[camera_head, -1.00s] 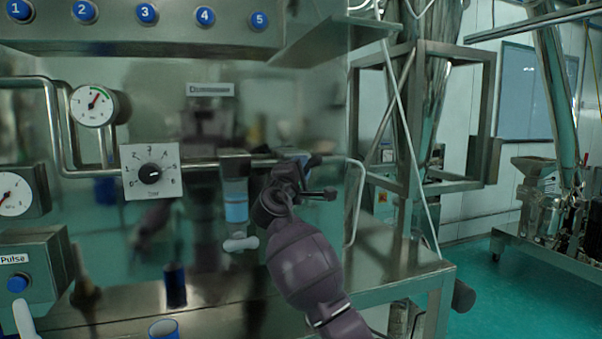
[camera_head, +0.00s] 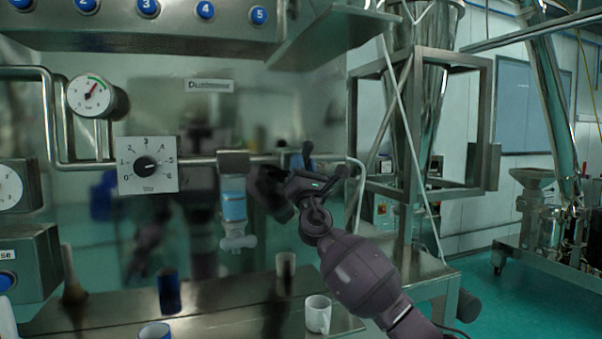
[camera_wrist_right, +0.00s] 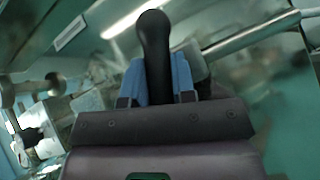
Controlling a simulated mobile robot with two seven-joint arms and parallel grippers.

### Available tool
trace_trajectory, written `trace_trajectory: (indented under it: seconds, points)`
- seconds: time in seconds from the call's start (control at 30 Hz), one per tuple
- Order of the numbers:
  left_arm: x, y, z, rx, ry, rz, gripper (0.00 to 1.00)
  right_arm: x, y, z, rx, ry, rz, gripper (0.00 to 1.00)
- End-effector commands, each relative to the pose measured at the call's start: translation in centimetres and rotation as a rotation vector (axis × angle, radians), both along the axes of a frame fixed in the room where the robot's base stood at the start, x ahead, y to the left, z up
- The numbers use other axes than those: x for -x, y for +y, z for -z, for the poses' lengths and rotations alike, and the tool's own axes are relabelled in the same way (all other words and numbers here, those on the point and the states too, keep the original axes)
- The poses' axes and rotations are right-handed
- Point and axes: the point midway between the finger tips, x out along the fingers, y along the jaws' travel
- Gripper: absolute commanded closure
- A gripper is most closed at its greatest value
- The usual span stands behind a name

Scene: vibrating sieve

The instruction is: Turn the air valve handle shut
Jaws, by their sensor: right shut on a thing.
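The air valve handle is a black lever with a rounded end (camera_wrist_right: 154,42) in the right wrist view. It stands between the two blue fingertips of my right gripper (camera_wrist_right: 158,80), which is shut on it. In the head view my right gripper (camera_head: 303,176) is at the horizontal pipe, right of the blue-banded filter bowl. A small dark blue upright piece (camera_head: 307,150) shows just above it; I cannot tell there whether this is handle or finger. The valve body is mostly hidden behind my gripper. My left gripper is not in view.
The steel pipe (camera_head: 200,160) carries a dial regulator (camera_head: 147,164), a round gauge (camera_head: 90,96) and the filter bowl (camera_head: 234,205). A steel frame (camera_head: 488,110) is at the right.

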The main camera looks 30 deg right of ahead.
Motion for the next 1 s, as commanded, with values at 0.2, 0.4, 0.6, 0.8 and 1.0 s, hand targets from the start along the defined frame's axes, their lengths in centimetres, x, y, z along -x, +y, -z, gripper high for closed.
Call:
trace_trajectory:
  seconds: [0.2,0.4,0.6,0.8,1.0]
  points:
    - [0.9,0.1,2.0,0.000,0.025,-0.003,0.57,-0.1,-0.1,0.6,0.156,0.042,-0.001,0.99]
    - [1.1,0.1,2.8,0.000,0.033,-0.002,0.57,-0.1,-0.2,0.5,0.249,0.065,-0.001,0.99]
    - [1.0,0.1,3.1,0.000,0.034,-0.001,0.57,0.0,-0.2,0.4,0.296,0.075,-0.002,0.99]
    - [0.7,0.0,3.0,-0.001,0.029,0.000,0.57,0.0,-0.2,0.3,0.310,0.078,-0.002,0.99]
    - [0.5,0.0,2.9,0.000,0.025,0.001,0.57,0.0,-0.2,0.2,0.311,0.078,-0.001,0.99]
